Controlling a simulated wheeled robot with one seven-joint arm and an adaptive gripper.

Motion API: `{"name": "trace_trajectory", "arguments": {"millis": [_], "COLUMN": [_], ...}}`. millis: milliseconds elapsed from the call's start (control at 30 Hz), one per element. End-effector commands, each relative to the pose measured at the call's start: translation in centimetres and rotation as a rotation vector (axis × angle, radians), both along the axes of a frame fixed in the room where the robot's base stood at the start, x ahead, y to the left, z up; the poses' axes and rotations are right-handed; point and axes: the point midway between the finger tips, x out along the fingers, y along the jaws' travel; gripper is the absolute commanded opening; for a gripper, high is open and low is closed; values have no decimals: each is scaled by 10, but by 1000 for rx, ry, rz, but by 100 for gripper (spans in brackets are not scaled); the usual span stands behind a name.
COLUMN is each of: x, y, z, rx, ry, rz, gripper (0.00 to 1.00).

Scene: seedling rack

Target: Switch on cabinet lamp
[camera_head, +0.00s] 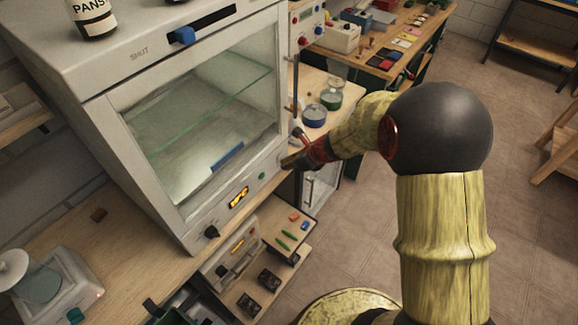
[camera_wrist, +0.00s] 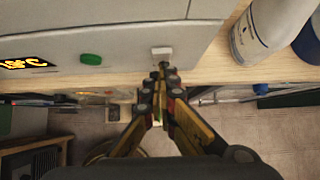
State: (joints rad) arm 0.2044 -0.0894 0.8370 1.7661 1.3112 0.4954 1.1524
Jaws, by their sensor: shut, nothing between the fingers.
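The white cabinet (camera_head: 185,228) has a glass door (camera_head: 205,120) and a lower front panel. The panel carries a black knob (camera_head: 211,232), a lit orange display (camera_head: 239,197) and a green button (camera_head: 262,176). The display (camera_wrist: 28,63) and green button (camera_wrist: 91,59) also show in the wrist view. A small pale switch or button (camera_wrist: 162,51) sits to their right. My gripper (camera_wrist: 163,68) is shut and empty, its tips just short of the pale button; contact is unclear. In the head view my gripper (camera_head: 287,162) is at the panel's right end, hiding that button.
A white bottle (camera_wrist: 262,35) stands right of the cabinet in the wrist view. Lidded jars (camera_head: 314,115) stand on the bench behind my gripper. A scale (camera_head: 45,285) is at the lower left. A blue slider (camera_head: 183,35) sits on the cabinet's top edge near the word SHUT.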

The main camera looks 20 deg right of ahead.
Motion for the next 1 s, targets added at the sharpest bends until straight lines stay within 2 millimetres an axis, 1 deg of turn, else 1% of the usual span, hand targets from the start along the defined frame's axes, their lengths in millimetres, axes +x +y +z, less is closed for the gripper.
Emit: {"name": "trace_trajectory", "arguments": {"millis": [267, 667, 1000], "x": [0, 0, 0], "y": [0, 0, 0], "z": [1, 17, 16], "rx": [0, 0, 1], "ry": [0, 0, 0], "rz": [0, 0, -1], "gripper": [0, 0, 0]}}
